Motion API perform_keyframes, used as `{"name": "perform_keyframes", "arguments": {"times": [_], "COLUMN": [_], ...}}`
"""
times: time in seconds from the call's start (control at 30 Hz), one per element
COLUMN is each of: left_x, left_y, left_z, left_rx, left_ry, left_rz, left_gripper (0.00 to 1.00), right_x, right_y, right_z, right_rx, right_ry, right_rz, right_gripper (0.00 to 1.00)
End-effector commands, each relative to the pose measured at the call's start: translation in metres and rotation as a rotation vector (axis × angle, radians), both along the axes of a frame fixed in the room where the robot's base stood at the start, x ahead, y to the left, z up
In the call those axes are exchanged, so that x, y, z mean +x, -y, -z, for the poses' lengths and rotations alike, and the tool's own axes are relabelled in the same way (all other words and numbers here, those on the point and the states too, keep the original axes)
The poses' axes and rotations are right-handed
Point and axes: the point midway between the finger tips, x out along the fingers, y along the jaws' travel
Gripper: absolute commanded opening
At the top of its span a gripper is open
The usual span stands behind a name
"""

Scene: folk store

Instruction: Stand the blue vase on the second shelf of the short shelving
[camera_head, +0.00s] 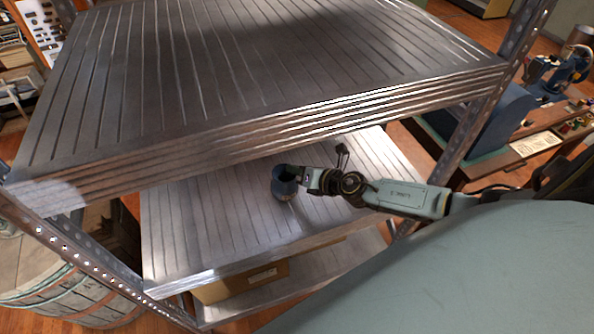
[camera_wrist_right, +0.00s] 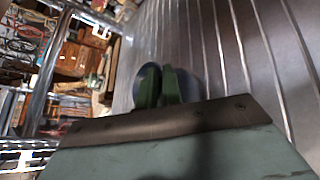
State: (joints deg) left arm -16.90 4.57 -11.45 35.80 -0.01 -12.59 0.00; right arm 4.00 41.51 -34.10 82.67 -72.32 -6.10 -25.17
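The blue vase (camera_head: 285,189) is small and round. It is over the middle shelf board (camera_head: 212,222) of the metal shelving, roughly upright, below the top board. I cannot tell whether its base touches the board. My right gripper (camera_head: 293,171) reaches in from the right and its fingers are at the vase's upper part. In the right wrist view, the two green fingers (camera_wrist_right: 160,86) are close together against the vase (camera_wrist_right: 190,88), which shows on both sides of them, partly hidden. They look shut on it. My left gripper is out of view.
The top board (camera_head: 250,75) hangs over the arm, and perforated metal posts (camera_head: 472,125) stand at the corners. A cardboard box (camera_head: 243,284) sits on the lowest board. The middle board is otherwise bare. A barrel (camera_head: 70,290) stands at left and a workbench (camera_head: 515,150) at right.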

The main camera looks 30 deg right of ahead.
Motion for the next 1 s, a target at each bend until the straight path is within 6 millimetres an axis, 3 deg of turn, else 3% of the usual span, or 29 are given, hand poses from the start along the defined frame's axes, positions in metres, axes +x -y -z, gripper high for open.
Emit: {"name": "perform_keyframes", "arguments": {"times": [0.03, 0.17, 0.53, 1.0], "left_x": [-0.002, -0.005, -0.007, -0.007], "left_y": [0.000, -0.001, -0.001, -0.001], "left_z": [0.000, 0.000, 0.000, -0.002], "left_rx": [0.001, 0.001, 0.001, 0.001], "left_ry": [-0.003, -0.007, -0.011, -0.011], "left_rz": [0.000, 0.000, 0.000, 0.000], "left_gripper": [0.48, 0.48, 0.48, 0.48], "right_x": [0.000, 0.000, -0.004, -0.075], "right_y": [0.000, 0.000, 0.001, 0.021], "right_z": [0.000, 0.000, -0.001, -0.028], "right_rx": [0.000, 0.000, -0.001, -0.002], "right_ry": [0.000, 0.000, -0.001, -0.003], "right_rz": [0.000, 0.000, 0.000, -0.001], "right_gripper": [0.12, 0.29, 0.30, 0.30]}}
